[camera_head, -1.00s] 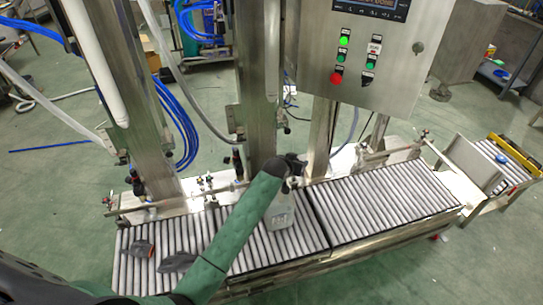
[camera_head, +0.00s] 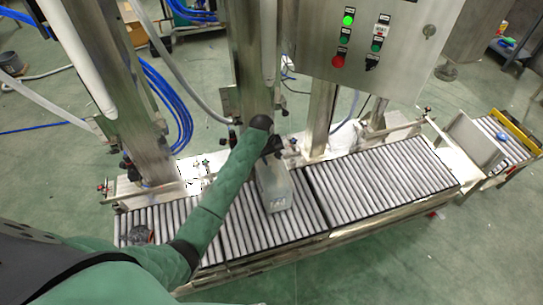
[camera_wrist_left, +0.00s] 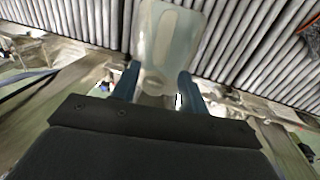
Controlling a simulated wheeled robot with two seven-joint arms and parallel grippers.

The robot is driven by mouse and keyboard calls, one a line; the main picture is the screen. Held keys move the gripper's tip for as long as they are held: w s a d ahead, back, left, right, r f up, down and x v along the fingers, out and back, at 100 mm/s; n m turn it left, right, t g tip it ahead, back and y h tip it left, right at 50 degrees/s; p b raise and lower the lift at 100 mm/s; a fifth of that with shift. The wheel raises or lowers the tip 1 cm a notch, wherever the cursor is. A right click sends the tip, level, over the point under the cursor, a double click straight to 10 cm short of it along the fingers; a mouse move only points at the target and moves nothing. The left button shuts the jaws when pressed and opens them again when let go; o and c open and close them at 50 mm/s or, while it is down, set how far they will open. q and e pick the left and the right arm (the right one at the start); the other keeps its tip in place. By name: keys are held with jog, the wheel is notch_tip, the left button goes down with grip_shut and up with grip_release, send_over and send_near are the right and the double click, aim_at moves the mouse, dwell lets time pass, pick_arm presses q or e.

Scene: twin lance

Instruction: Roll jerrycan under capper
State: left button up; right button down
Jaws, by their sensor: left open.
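A pale, translucent jerrycan (camera_head: 278,192) stands on the roller conveyor (camera_head: 232,240), near the right end of its left section. In the left wrist view the jerrycan (camera_wrist_left: 165,38) is just ahead of my left gripper (camera_wrist_left: 157,88). The two blue fingers are spread, one on each side of its near end. I cannot tell whether they touch it. In the head view my left gripper (camera_head: 274,147) is at the jerrycan's far upper end, partly hidden by my green-sleeved arm. The capper cannot be told apart among the steel columns (camera_head: 255,75). My right gripper is not clearly seen.
A second roller section (camera_head: 382,185) continues to the right, with free rollers. A small dark object (camera_head: 138,236) lies at the conveyor's left end. A control box (camera_head: 375,45) hangs above, and a side rail (camera_head: 385,133) runs along the back edge.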

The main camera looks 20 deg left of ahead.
aim_at(275, 168)
pick_arm(q)
jog(key=shift+w+d+f+p, duration=0.2)
jog(key=shift+f+p, duration=0.15)
jog(key=shift+f, duration=0.85)
jog(key=shift+w+d+f+p, duration=0.15)
jog(key=shift+f+p, duration=0.15)
jog(key=shift+f, duration=0.95)
jog(key=shift+w+d+f+p, duration=0.1)
jog(key=shift+d+f+p, duration=0.2)
jog(key=shift+f, duration=0.9)
pick_arm(e)
jog(key=shift+s+d+f, duration=0.4)
jog(key=shift+s+f, duration=0.3)
jog(key=shift+s, duration=0.05)
jog(key=shift+s+d+f, duration=0.4)
jog(key=shift+s+f, duration=0.25)
jog(key=shift+s, duration=0.1)
pick_arm(q)
jog(key=shift+a, duration=0.1)
grip_shut()
pick_arm(e)
jog(key=shift+w+d, duration=0.1)
jog(key=shift+w, duration=0.05)
jog(key=shift+a, duration=0.2)
